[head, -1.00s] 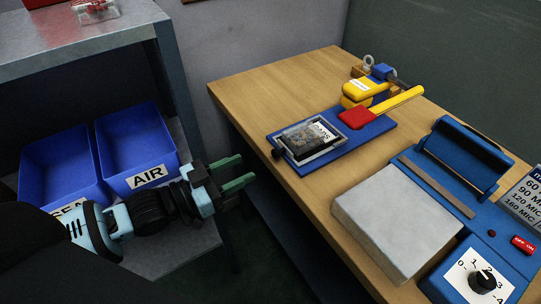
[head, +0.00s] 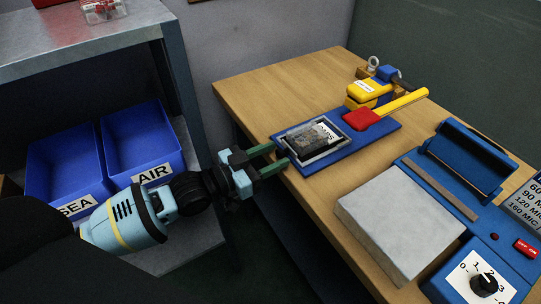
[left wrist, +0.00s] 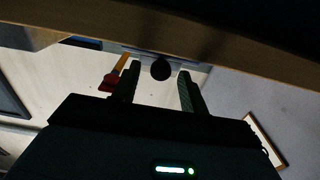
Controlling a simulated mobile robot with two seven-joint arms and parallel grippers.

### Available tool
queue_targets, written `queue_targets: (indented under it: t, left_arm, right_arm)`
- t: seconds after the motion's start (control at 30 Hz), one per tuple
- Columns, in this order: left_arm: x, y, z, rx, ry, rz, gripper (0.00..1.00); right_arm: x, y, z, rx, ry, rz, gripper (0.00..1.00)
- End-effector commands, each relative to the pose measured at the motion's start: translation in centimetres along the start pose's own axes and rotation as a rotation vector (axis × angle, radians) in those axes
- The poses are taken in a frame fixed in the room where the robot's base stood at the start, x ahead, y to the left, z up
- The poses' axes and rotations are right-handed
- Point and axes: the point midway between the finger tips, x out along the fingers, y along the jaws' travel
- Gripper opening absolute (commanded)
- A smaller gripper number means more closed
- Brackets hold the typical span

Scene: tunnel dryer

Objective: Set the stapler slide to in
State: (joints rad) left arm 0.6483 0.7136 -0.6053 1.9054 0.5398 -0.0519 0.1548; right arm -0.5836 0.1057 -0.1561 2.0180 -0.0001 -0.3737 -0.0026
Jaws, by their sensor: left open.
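The stapler has a yellow head (head: 368,90), a yellow lever with a red end (head: 362,120) and a blue base plate (head: 385,131) on the wooden table. The slide (head: 315,141), a tray with dark contents and a partly readable label, sits at the left of the plate. My left gripper (head: 279,155) is open at the slide's left end, at the table edge. In the left wrist view, the slide's round black knob (left wrist: 160,68) appears between the open fingers, and I cannot tell if they touch it. My right gripper is not in view.
A blue sealer (head: 470,160) with a grey block (head: 400,222) and a dial (head: 483,283) fills the table's right front. Blue bins marked SEA (head: 60,160) and AIR (head: 140,140) stand on the shelf at left. The table's back left is clear.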

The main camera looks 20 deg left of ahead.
Motion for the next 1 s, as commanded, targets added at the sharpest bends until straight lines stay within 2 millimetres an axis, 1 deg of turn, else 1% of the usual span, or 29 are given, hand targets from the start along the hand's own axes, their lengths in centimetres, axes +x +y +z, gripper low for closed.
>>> queue_targets:
  t: [0.03,0.07,0.3,0.37,0.4,0.6,0.67,0.83,0.9,1.0]
  left_arm:
    - [0.0,0.0,0.0,0.0,0.0,0.0,0.44]
    - [0.0,0.0,0.0,0.0,0.0,0.0,0.41]
    - [0.0,0.0,0.0,0.0,0.0,0.0,0.1]
    - [0.0,0.0,0.0,0.0,0.0,0.0,0.02]
    - [0.0,0.0,0.0,0.0,0.0,0.0,0.0]
    - [0.2,0.0,0.0,0.0,0.001,0.0,0.0]
    - [0.7,-0.1,0.0,-0.001,0.001,-0.001,0.0]
    - [3.0,-0.1,0.0,-0.002,0.002,-0.001,0.0]
    - [3.6,-0.1,0.1,-0.003,0.001,-0.001,0.0]
    - [4.0,-0.1,0.0,-0.002,0.0,-0.001,0.0]
  right_arm:
    - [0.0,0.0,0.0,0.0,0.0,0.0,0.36]
    - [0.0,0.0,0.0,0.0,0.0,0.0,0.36]
    - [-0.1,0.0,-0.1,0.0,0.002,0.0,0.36]
    - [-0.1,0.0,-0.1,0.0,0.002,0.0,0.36]
    - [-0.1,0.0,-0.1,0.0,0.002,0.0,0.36]
    - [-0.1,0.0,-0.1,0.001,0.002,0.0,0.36]
    - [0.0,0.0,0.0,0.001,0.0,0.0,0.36]
    - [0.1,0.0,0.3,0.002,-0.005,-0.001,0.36]
    - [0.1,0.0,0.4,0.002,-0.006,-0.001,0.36]
    - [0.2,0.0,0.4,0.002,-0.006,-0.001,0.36]
